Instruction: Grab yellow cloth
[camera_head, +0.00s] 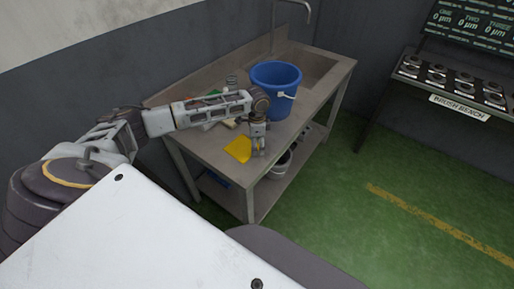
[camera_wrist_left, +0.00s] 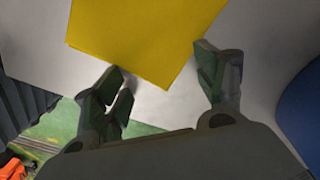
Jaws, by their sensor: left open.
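The yellow cloth (camera_head: 238,149) lies flat on the metal sink table, near its front edge. In the left wrist view the cloth (camera_wrist_left: 140,35) fills the upper middle, with one corner pointing down between the fingers. My left gripper (camera_head: 258,150) points down just to the right of the cloth in the head view. In the left wrist view the left gripper (camera_wrist_left: 163,85) is open, its fingers apart and nothing between them but the cloth's corner below. Whether the fingertips touch the table is not clear. My right gripper is not in view.
A blue bucket (camera_head: 276,88) stands on the sink table (camera_head: 205,145), behind my left gripper. Small items lie under my forearm, partly hidden. A grey bucket (camera_head: 281,165) is on the lower shelf. A brush bench (camera_head: 455,90) stands at right; green floor (camera_head: 340,220) is open between.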

